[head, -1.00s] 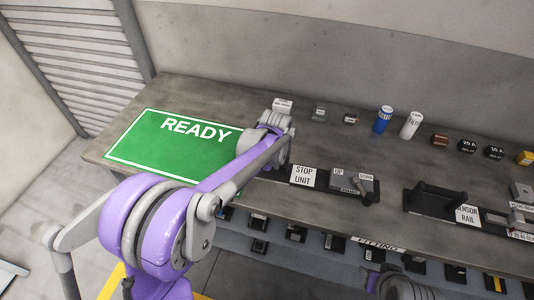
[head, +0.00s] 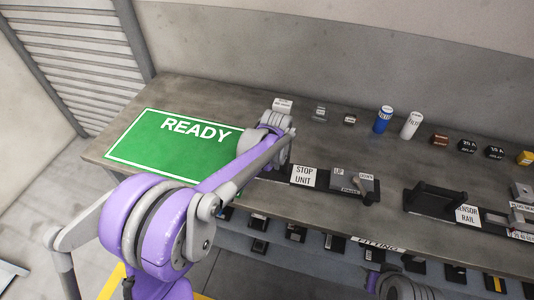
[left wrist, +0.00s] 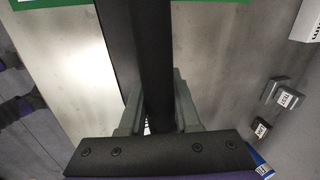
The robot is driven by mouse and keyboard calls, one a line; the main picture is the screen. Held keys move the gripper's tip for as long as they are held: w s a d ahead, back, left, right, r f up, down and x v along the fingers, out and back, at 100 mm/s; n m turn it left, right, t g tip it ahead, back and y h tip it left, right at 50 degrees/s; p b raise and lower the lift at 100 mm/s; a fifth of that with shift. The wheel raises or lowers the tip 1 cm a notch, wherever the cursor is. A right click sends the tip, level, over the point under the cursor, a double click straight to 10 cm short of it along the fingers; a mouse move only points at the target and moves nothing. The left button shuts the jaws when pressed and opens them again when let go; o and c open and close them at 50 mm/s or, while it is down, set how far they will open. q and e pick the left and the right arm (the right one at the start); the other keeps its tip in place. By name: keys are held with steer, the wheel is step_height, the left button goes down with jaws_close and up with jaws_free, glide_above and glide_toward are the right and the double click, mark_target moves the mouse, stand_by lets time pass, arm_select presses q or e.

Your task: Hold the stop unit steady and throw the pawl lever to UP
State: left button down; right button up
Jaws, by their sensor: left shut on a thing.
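The stop unit (head: 304,175) lies on the bench with a black base and a white STOP UNIT label. At its right end is a grey block with UP (head: 339,172) and DOWN labels. The pawl lever (head: 360,184), a short grey arm, sits on this block at the DOWN side. My left gripper (left wrist: 157,98) is shut on a black bar (left wrist: 150,45) in the left wrist view. In the head view my arm hides its fingers and the unit's left end.
A green READY mat (head: 150,148) lies to the left. Blue (head: 383,120) and white (head: 411,125) cylinders and small blocks line the back of the bench. A black sensor rail (head: 435,200) lies to the right. A lower shelf holds several dark parts.

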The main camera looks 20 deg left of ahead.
stand_by(0.4)
steer(key=shift+f, duration=0.1)
stand_by(1.0)
jaws_close()
steer(key=w+d+r+m+g+y, duration=0.1)
steer(key=w+d+r+m+g, duration=0.1)
steer(key=w, duration=0.7)
steer(key=w+d+r+m+g, duration=0.2)
steer(key=w+d+r+m, duration=0.2)
steer(key=w+m, duration=0.3)
steer(key=w+d+r+m+g+y, duration=0.1)
steer(key=w+d+r+m+g, duration=0.1)
steer(key=w, duration=1)
steer(key=d+m, duration=0.1)
steer(key=m, duration=0.1)
steer(key=shift+d+r+m+y, duration=0.25)
steer(key=shift+r+m+y, duration=0.05)
steer(key=shift+r, duration=0.1)
steer(key=shift+w, duration=0.1)
